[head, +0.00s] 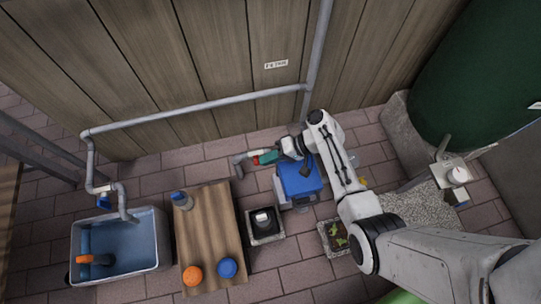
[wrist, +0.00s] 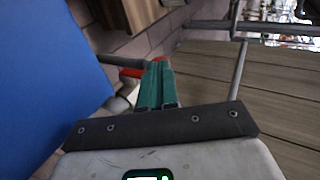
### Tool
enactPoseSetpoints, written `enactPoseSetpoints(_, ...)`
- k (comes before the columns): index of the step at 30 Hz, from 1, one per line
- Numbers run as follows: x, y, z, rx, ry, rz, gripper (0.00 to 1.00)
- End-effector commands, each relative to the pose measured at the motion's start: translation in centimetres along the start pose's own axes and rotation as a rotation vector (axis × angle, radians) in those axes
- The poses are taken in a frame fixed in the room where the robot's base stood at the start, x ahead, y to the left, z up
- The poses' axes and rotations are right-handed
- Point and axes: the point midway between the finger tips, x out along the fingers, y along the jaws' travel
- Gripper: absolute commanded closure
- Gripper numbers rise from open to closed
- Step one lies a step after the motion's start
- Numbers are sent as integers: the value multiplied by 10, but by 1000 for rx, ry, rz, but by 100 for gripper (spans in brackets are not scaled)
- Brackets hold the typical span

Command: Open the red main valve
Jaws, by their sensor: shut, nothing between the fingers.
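The red valve handle (head: 255,160) shows as a small red patch on the grey pipework by the wooden wall. In the wrist view the red handle (wrist: 131,72) runs sideways at the fingertips, with part of it hidden behind them. My gripper (head: 264,157) has green fingers and is at the handle. In the wrist view the two green fingers (wrist: 157,66) are pressed together with nothing between them. The fingertips overlap the handle in the picture; I cannot tell whether they touch it.
A blue box (head: 300,178) stands just below my gripper and fills the left of the wrist view (wrist: 45,80). A grey pipe (head: 200,107) runs along the wall. A wooden table (head: 209,230), a sink (head: 128,275) and a green tank (head: 480,75) stand around.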

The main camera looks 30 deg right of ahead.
Motion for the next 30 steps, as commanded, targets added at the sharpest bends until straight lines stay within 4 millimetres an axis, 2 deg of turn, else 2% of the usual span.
enactPoseSetpoints(1, -1, -9, 1, -4, -3, 27, 100)
enactPoseSetpoints(13, 26, -32, 2, -32, -5, 371, 100)
enactPoseSetpoints(30, 84, -33, 5, -71, -2, 913, 100)
